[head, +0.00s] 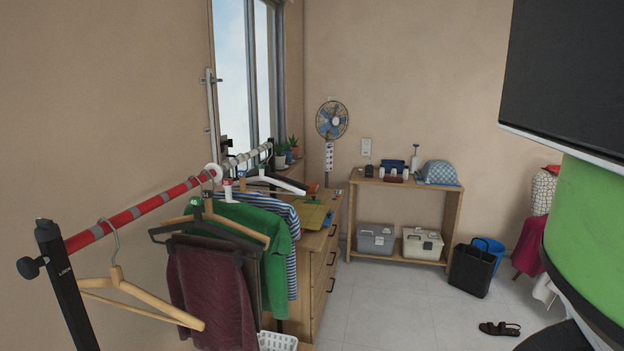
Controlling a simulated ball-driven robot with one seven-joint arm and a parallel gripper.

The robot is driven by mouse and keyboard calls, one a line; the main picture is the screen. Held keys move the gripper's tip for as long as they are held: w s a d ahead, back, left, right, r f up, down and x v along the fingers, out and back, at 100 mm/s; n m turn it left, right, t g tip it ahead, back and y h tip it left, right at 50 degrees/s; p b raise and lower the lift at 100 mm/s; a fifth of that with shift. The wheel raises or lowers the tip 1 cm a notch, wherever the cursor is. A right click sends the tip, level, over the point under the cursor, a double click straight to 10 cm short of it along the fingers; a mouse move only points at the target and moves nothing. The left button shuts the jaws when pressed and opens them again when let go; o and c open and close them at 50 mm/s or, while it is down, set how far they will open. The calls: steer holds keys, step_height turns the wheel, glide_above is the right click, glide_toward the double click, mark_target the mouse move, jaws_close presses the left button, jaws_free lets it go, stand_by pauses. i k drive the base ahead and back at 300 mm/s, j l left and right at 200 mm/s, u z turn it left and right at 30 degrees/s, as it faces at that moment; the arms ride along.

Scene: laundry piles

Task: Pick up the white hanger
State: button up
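A bare wooden hanger (140,292) hangs at the near end of the rail. My gripper is not in view.
A green garment (272,238), a striped one and a maroon one (208,290) hang mid-rail. A wooden dresser (318,262) stands behind them. A low shelf (404,187), a black basket (472,270) and a sandal (499,328) are further right. The middle floor is clear.

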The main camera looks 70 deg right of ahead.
mark_target(261, 177)
steer(key=l+z, duration=0.15)
steer(key=z, duration=3.65)
steer(key=j+u, duration=0.1)
steer(key=u, duration=2.25)
steer(key=i+l+z, duration=0.2)
steer(key=i+l, duration=0.7)
steer(key=l, duration=0.05)
